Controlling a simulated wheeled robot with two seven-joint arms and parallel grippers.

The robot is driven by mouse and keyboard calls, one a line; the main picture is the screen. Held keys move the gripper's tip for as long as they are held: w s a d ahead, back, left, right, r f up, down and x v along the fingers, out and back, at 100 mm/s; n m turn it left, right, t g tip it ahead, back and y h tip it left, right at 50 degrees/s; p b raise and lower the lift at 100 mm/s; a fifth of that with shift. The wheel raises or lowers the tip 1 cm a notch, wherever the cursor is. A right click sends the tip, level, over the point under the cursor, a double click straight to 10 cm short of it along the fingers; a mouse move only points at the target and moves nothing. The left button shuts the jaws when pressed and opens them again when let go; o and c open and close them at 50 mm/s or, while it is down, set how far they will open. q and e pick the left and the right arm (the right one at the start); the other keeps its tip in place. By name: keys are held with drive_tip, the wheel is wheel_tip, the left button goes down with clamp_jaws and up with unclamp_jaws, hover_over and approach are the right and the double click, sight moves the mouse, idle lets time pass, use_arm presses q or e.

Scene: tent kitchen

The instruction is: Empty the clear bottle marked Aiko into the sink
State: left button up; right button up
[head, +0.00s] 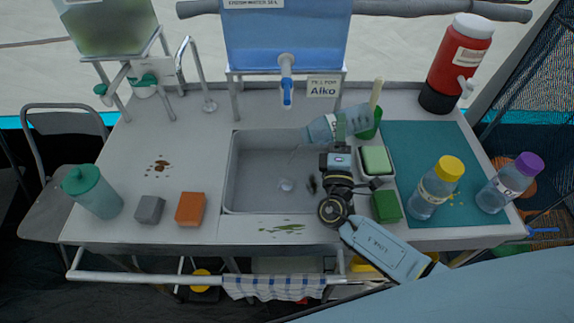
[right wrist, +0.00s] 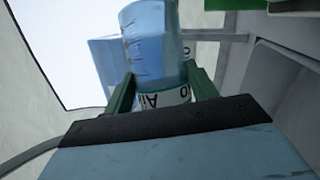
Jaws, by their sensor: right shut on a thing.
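The clear bottle marked Aiko (head: 322,129) is held tilted, almost lying, above the right part of the sink (head: 258,190), its mouth pointing left. A thin trickle seems to fall from the mouth into the basin. My right gripper (head: 341,128) is shut around the bottle's middle. In the right wrist view the bottle (right wrist: 152,45) sits between my two green fingers (right wrist: 163,92), with part of its label showing "Ai". The water level inside is hard to tell. My left gripper is not in view.
A yellow-capped bottle (head: 436,190) and a purple-capped bottle (head: 509,184) stand on the teal mat (head: 420,140) at right. A sponge dish (head: 376,161) and green block (head: 386,207) sit beside the sink. A blue tank's tap (head: 287,90) hangs behind it.

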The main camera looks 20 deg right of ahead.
drive_tip(key=shift+a+r+n+y, duration=0.1)
drive_tip(key=shift+r+n+y, duration=0.25)
drive_tip(key=shift+n, duration=0.35)
